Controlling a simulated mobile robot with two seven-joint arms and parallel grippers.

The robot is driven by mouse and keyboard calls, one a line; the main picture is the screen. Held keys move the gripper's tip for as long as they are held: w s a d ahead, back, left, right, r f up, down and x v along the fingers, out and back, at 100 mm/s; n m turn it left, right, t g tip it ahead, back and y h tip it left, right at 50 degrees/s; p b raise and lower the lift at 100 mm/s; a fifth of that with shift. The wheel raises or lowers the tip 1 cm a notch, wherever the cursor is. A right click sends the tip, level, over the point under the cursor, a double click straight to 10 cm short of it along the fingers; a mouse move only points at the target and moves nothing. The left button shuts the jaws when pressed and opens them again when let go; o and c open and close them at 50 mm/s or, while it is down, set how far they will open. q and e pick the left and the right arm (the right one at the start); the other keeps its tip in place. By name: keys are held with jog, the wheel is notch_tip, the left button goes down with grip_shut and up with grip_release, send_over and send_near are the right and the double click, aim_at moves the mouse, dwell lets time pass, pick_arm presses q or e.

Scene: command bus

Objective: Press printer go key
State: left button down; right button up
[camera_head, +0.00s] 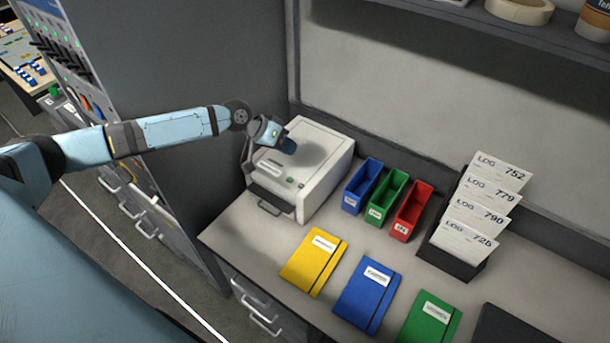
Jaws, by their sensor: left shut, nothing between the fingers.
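The white printer (326,172) stands at the back left of the desk, with a dark front slot and tray. A small green key (290,180) sits on its top near the front right edge, with a small dark spot beside it. My left arm reaches in from the left. My left gripper (288,146) is shut and empty over the printer's top, farther back than the green key. It looks apart from the key; its exact height is hard to tell. My right gripper is not in view.
Blue, green and red bins (388,196) stand right of the printer. A black rack (448,262) holds log cards. Yellow (312,265), blue (366,298) and green (428,322) notebooks lie along the front. A grey partition rises behind the printer.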

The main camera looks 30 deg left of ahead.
aim_at(289, 178)
pick_arm(q)
jog(key=shift+a+r, duration=0.1)
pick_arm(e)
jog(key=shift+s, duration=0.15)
